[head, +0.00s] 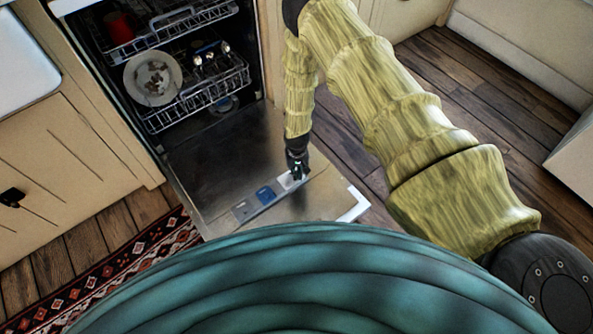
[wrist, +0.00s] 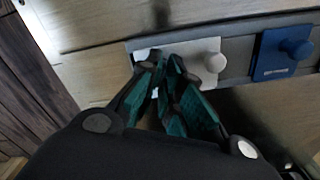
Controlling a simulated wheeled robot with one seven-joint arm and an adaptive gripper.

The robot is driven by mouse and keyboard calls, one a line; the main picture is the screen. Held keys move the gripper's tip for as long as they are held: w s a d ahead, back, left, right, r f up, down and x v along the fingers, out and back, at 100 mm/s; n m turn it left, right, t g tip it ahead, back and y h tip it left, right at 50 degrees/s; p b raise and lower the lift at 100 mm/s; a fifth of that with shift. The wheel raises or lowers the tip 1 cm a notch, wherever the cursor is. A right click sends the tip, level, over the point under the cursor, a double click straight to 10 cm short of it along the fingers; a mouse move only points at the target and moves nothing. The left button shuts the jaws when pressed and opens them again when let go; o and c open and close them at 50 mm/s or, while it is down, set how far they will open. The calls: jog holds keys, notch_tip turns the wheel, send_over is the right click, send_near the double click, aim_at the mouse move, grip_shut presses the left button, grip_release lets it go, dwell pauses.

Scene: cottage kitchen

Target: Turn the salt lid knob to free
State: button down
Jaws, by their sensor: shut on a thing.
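The pale salt lid (wrist: 199,56) sits at the left end of the grey strip on the open dishwasher door in the wrist view. It also shows in the head view (head: 284,184). A round pale peg (wrist: 215,62) stands on its right part, outside the fingers. My gripper (wrist: 163,62), with teal finger pads, is at the lid's left end. It is shut on a small part there, which I take to be the salt lid knob; the fingers hide nearly all of it, so its turn angle cannot be told. In the head view my gripper (head: 298,176) is over the lid.
A blue lid (wrist: 270,58) with a blue peg lies just right of the salt lid. The dishwasher door (head: 215,160) lies open and flat. Its racks hold a plate (head: 153,78) and a red cup (head: 119,27). A patterned rug (head: 130,262) lies left of the door.

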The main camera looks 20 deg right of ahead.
jog(key=n, duration=0.5)
jog(key=shift+s+p, duration=0.1)
jog(key=shift+p, duration=0.25)
jog(key=shift+n, duration=0.3)
jog(key=c, duration=1.6)
grip_release()
notch_tip(320, 180, up, 12)
